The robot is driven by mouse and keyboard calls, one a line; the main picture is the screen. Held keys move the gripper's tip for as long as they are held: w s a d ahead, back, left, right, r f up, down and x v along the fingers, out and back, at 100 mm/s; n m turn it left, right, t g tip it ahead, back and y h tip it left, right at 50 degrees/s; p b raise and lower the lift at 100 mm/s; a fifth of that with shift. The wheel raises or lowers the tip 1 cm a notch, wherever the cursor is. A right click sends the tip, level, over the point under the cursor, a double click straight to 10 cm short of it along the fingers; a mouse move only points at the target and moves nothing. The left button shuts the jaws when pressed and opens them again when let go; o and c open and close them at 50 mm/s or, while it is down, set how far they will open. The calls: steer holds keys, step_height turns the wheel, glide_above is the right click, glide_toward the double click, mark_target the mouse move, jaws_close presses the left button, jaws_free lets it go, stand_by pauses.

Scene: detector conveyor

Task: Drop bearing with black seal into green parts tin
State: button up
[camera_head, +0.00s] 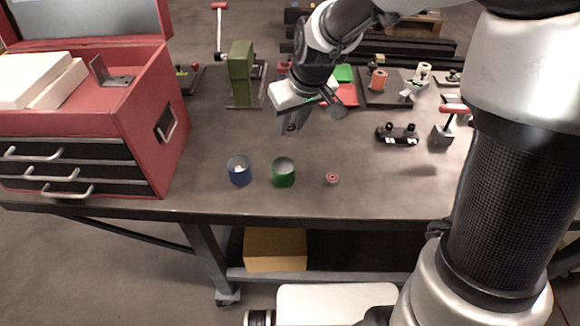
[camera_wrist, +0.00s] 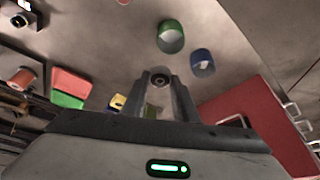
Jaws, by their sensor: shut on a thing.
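My gripper (camera_wrist: 160,84) is shut on a small bearing with a dark centre (camera_wrist: 159,79), held between the fingertips in the wrist view. In the head view my gripper (camera_head: 291,127) is above the bench, behind the tins, and the bearing is hard to make out there. The green parts tin (camera_head: 283,176) stands upright near the bench's front edge, open at the top. It also shows in the wrist view (camera_wrist: 171,38), beyond my fingertips. I cannot see anything clearly inside it.
A blue tin (camera_head: 239,172) stands just left of the green one. A bearing with a red seal (camera_head: 332,179) lies to its right. A red tool chest (camera_head: 130,110) fills the left, and a green press (camera_head: 241,75) stands behind. The bench between is clear.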

mark_target(293, 136)
steer(key=shift+f+b, duration=2.1)
steer(key=shift+f, duration=0.85)
steer(key=o, duration=1.1)
steer(key=shift+o, duration=0.2)
steer(key=v, duration=1.7)
steer(key=s+d+r+m+h+p, duration=0.1)
steer(key=s+d+m+p, duration=0.1)
steer(key=s+d, duration=0.3)
steer(key=s+d+r+m+t+h+p, duration=0.1)
steer(key=s+d+r+m+p, duration=0.1)
steer(key=s+d, duration=0.4)
steer(key=s+m, duration=0.1)
steer(key=s, duration=0.4)
steer(key=shift+s+m+t+p, duration=0.25)
steer(key=shift+m+t+p, duration=0.05)
steer(key=shift+p, duration=0.05)
